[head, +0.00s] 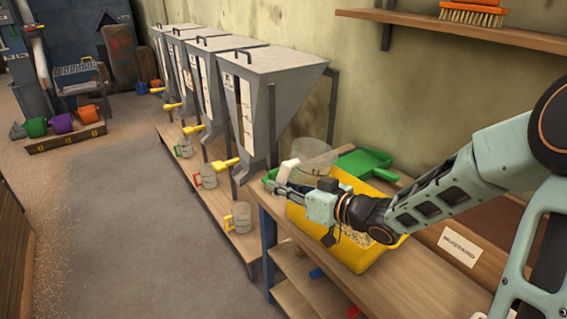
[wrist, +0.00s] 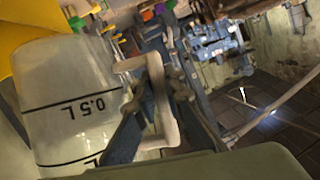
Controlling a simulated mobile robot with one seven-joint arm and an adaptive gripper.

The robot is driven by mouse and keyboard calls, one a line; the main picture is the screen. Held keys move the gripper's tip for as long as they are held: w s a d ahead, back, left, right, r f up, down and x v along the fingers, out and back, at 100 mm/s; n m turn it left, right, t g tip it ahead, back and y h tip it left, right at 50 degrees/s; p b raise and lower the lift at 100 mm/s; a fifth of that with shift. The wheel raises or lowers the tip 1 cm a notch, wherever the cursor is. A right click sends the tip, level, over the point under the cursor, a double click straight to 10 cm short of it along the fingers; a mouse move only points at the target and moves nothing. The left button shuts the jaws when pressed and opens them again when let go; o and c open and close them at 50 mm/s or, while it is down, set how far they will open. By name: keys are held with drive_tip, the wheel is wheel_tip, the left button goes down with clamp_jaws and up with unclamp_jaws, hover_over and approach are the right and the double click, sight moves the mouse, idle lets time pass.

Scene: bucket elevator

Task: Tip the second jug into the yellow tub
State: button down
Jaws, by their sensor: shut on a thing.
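My gripper (head: 283,188) is shut on the white handle (wrist: 158,100) of a clear jug. The jug (head: 314,156) is behind the gripper, over the back left part of the yellow tub (head: 378,258). In the wrist view the jug (wrist: 65,105) fills the left side, with black level lines and a "0.5 L" mark. Its exact tilt and what is in it are hard to tell. The tub stands on the wooden bench, partly hidden by my arm, with some pale grain showing inside. Yellow also shows at the wrist view's top left.
A green scoop (head: 365,162) lies on the bench behind the tub. A "MUSTARD" card (head: 460,246) is to its right. Several grey hoppers (head: 262,75) stand to the left. Jugs with green (head: 185,148), red (head: 207,176) and yellow (head: 239,217) handles stand below them.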

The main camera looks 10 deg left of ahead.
drive_tip(key=f+h, duration=0.1)
drive_tip(key=f+n+h, duration=0.1)
drive_tip(key=f, duration=0.1)
drive_tip(key=shift+d+g, duration=0.2)
drive_tip(key=shift+g, duration=0.1)
wheel_tip(320, 180, up, 4)
drive_tip(key=p, duration=0.4)
drive_tip(key=shift+w, duration=0.1)
